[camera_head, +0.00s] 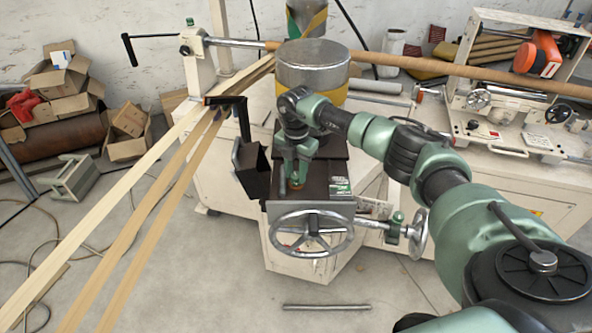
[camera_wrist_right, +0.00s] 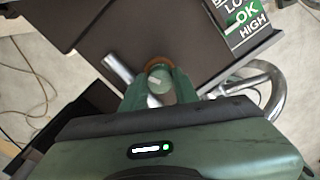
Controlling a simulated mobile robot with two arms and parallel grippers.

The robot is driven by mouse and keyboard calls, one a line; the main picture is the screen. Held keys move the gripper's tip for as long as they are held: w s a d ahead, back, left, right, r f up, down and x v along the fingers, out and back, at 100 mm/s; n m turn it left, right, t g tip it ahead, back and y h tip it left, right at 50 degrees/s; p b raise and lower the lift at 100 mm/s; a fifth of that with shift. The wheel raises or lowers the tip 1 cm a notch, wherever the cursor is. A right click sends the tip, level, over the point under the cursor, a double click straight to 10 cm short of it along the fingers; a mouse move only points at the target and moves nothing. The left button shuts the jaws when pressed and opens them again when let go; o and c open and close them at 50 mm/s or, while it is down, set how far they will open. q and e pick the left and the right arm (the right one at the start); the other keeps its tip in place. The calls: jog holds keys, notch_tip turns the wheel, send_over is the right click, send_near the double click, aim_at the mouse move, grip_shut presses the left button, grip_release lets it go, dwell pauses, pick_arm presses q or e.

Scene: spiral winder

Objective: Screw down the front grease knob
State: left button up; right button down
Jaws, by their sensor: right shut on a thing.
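The front grease knob (camera_wrist_right: 161,84) is a small round knob with a greenish top and a brownish ring at its base. It stands on the dark top plate of the machine (camera_head: 318,187). My right gripper (camera_head: 296,183) reaches down onto it from above, its green fingers closed around the knob. In the right wrist view the two fingertips (camera_wrist_right: 160,85) sit on either side of the knob. In the head view the fingers hide most of the knob. My left gripper is not in view.
A large spoked handwheel (camera_head: 311,233) is just in front of the plate, with a smaller wheel (camera_head: 418,234) to its right. A metal drum (camera_head: 312,64) stands behind. Long paper strips (camera_head: 125,190) run down to the left. A metal rod (camera_head: 326,307) lies on the floor.

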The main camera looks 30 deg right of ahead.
aim_at(296, 175)
jog(key=shift+m, duration=1.2)
jog(key=shift+p, duration=0.3)
jog(key=c, duration=1.1)
grip_release()
notch_tip(296, 175, up, 6)
jog(key=shift+r+b, duration=0.2)
jog(key=shift+b, duration=0.85)
jog(key=shift+r, duration=0.7)
